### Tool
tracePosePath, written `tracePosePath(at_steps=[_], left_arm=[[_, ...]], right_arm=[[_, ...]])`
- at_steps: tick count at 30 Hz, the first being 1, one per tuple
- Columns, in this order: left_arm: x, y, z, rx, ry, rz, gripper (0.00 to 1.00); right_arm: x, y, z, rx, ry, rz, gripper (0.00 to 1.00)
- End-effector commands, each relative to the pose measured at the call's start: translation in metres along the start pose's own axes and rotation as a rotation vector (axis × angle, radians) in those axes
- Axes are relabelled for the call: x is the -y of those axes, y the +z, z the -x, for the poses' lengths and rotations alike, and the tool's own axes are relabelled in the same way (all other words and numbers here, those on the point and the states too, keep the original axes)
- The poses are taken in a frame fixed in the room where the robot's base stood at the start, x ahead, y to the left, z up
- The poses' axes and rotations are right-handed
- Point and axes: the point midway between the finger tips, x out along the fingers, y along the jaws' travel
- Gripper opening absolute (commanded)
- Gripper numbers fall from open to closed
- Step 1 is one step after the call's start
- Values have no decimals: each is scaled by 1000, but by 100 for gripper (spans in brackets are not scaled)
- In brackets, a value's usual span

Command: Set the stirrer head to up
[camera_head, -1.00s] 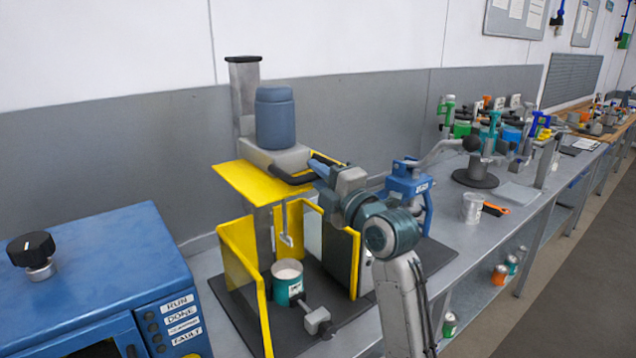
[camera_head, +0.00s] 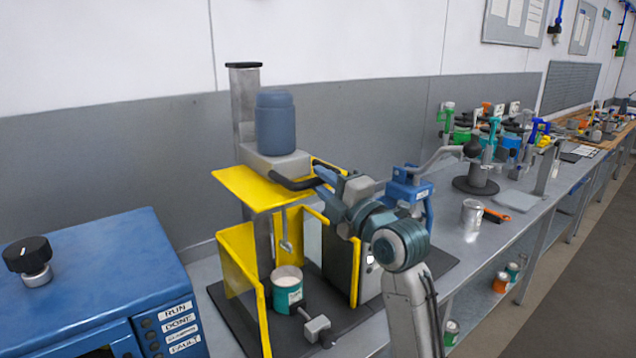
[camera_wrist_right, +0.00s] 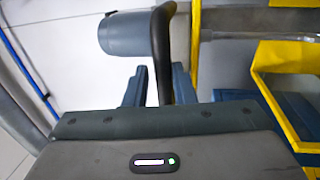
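The stirrer head is a grey block (camera_head: 274,162) with a blue motor (camera_head: 275,123) on top, mounted on a grey column (camera_head: 245,100) above a yellow guard. A thin stirrer shaft (camera_head: 285,232) hangs below it, its lower end above the teal can (camera_head: 287,289). A black handle (camera_head: 296,184) sticks out at the head's front right. My right gripper (camera_head: 322,176) is at this handle. In the right wrist view the handle (camera_wrist_right: 162,50) passes between the open fingers, nearer the right finger, with a gap to the left one. My left gripper is out of view.
Yellow guard panels (camera_head: 237,262) stand around the can on a dark base. A blue cabinet (camera_head: 100,275) with a black knob is at the left. A blue device (camera_head: 408,188), a clear beaker (camera_head: 472,214) and a stand are to the right along the bench.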

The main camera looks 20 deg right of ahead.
Motion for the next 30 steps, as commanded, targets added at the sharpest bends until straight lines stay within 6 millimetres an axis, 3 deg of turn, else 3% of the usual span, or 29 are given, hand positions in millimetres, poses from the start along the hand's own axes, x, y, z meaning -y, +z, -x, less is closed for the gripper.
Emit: tracePosePath(at_steps=[6, 12, 18, 30], left_arm=[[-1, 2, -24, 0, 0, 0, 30], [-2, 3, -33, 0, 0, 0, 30], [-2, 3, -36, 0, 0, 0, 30], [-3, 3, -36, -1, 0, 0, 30]], right_arm=[[5, 1, 48, 1, 1, 8, 23], [3, 1, 76, 0, 0, 5, 23], [2, 0, 88, 0, -1, 1, 23], [1, 0, 88, 0, -1, 0, 23]])
